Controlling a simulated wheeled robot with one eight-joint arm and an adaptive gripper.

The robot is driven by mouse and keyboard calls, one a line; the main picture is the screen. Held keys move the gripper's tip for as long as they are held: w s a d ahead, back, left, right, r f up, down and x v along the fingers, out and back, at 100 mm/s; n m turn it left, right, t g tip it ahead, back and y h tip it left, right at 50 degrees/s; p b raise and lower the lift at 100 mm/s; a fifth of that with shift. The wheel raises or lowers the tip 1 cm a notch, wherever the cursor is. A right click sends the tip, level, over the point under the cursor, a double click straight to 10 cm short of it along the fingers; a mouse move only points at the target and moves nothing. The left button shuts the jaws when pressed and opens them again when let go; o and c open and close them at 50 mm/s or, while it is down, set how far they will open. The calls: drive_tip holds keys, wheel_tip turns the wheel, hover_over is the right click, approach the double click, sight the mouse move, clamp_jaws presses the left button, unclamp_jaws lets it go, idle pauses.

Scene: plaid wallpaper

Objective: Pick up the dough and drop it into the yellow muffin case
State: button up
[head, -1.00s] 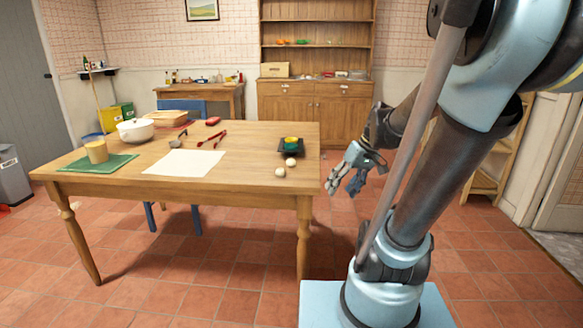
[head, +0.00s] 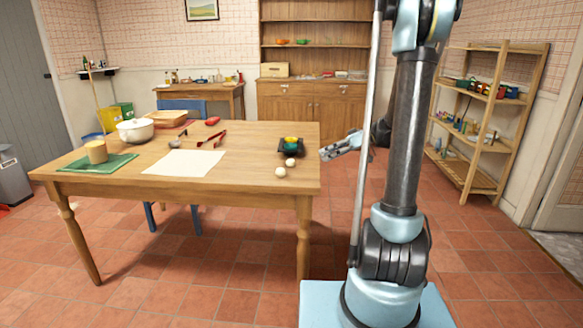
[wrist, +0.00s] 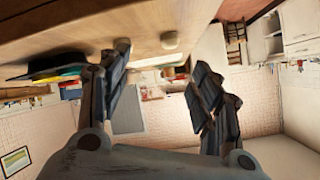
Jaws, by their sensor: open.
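Two pale round dough balls lie on the wooden table near its right edge, one nearer the front (head: 281,173) and one farther back (head: 291,162). Behind them a small dark tray (head: 284,153) holds a yellow muffin case (head: 291,139) above a green case (head: 291,147). My gripper (head: 325,153) is just right of the table edge, at about tabletop height, apart from the dough. In the wrist view its fingers (wrist: 163,60) are spread and empty. One dough ball (wrist: 170,40) shows beyond them; a finger may hide the other.
The table (head: 250,140) also bears a white paper sheet (head: 184,163), red tongs (head: 212,140), a white pot (head: 135,130) and a green mat (head: 75,163). A wooden shelf rack (head: 480,120) stands at right.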

sight(307, 166)
drive_tip(key=w+d+f+n+y, duration=0.4)
drive_tip(key=w+n, duration=0.1)
drive_tip(key=w, duration=0.3)
drive_tip(key=a, duration=0.4)
drive_tip(key=a+f, duration=0.1)
drive_tip(key=a, duration=0.3)
drive_tip(key=a+f, duration=0.1)
drive_tip(key=a, duration=0.3)
drive_tip(key=shift+w+a+f, duration=0.1)
drive_tip(key=shift+w+a, duration=0.05)
drive_tip(key=shift+w, duration=0.05)
drive_tip(key=shift+w+a+f, duration=0.1)
drive_tip(key=shift+a+f, duration=0.05)
drive_tip(key=shift+a, duration=2.45)
drive_tip(key=c, duration=1.1)
